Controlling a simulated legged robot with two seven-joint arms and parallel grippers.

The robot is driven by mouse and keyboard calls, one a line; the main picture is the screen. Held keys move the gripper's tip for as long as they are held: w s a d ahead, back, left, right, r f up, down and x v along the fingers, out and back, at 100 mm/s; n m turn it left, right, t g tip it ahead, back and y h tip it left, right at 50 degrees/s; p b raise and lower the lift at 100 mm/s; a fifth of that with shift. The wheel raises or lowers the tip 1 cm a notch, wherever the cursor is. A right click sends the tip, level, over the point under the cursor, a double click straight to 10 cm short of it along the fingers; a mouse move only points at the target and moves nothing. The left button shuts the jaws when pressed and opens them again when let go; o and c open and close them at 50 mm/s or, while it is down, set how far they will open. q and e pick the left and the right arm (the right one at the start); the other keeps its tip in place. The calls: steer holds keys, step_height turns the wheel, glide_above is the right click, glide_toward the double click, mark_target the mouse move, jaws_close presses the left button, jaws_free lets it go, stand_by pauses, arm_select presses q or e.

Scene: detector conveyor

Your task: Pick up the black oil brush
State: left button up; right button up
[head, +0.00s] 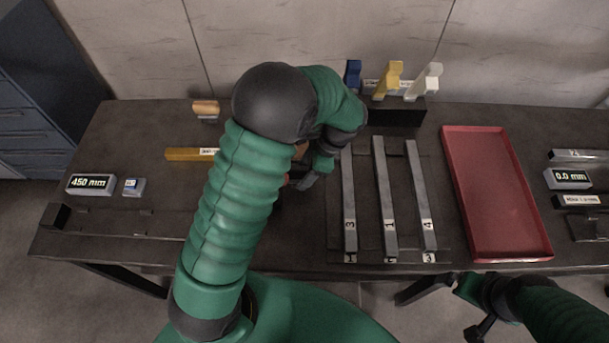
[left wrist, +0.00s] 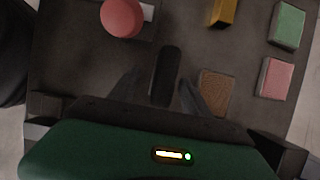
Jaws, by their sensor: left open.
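A black elongated piece with a rounded end, which looks like the black oil brush (left wrist: 166,72), lies in the middle of the left wrist view. My left gripper (left wrist: 159,80) is open, with one finger on each side of the brush's near part. I cannot tell whether the fingers touch it. In the head view my left gripper (head: 298,181) is low over the middle of the table, and my arm hides the brush. My right gripper (head: 478,308) is at the lower right, off the table's front edge; its jaws are unclear.
A brown block (left wrist: 215,92) lies close to the right finger. Pink (left wrist: 276,78) and green (left wrist: 288,25) blocks and a red round piece (left wrist: 122,17) are nearby. Numbered steel bars (head: 388,200) and a red tray (head: 497,190) are to the right.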

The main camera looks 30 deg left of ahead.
mark_target(299, 177)
arm_select(q)
steer(key=x, duration=0.3)
steer(key=shift+s+a+r, duration=0.1)
steer(key=shift+s+a, duration=0.15)
steer(key=shift+w+a+f, duration=0.15)
steer(key=shift+a+f, duration=0.2)
steer(key=shift+a, duration=0.55)
steer(key=shift+c, duration=1.6)
steer(key=shift+d+r, duration=0.15)
steer(key=shift+d, duration=0.4)
steer(key=c, duration=0.5)
steer(key=shift+d+r, duration=0.1)
steer(key=shift+d, duration=0.2)
jaws_close()
steer(key=shift+a, duration=0.6)
step_height(299, 177, up, 18)
steer(key=p, duration=0.1)
steer(key=shift+d, duration=0.2)
arm_select(e)
steer(key=shift+s+a+r, duration=0.1)
steer(key=shift+a+r, duration=0.5)
steer(key=shift+r, duration=0.3)
